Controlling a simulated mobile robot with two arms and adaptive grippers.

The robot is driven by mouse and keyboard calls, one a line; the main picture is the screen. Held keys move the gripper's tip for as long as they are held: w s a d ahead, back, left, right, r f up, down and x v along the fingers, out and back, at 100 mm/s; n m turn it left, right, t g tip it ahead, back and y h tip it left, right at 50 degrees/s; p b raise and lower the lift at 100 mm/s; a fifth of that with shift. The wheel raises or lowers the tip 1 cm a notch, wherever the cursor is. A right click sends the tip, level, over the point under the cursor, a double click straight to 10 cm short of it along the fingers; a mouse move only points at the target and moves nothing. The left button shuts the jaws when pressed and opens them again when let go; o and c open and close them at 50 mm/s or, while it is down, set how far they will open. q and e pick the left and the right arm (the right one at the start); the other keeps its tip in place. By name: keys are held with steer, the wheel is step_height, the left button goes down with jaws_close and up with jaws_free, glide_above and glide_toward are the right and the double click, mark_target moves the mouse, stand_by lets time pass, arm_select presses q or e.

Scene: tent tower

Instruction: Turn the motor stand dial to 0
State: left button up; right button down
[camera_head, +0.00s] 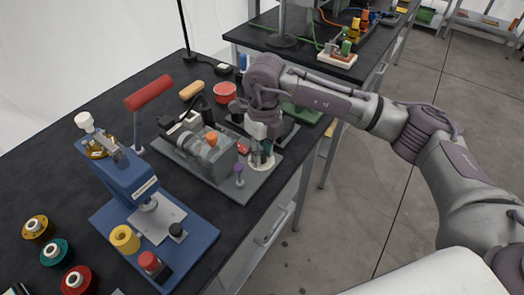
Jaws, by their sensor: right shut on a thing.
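The motor stand has a grey baseplate (228,186) near the right edge of the dark table, with a grey motor body (210,160) and an orange part on top. At its right end is a pale round dial face (268,162). My right gripper (261,152) points down over this dial and is shut on what appears to be its knob. The fingers hide the knob and most of the markings, so the setting cannot be read. My left gripper is not in view.
A blue press (130,180) with a red handle stands to the left. A purple-topped post (239,172) is close beside my gripper. Several coloured spools (55,251) are at the lower left. A red round container (225,92) stands behind the stand.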

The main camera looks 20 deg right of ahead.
mark_target(263, 153)
steer(key=c, duration=0.9)
jaws_free()
steer(key=shift+o, duration=0.2)
step_height(263, 153, up, 12)
steer(key=shift+d, duration=0.2)
steer(key=shift+w+f, duration=0.1)
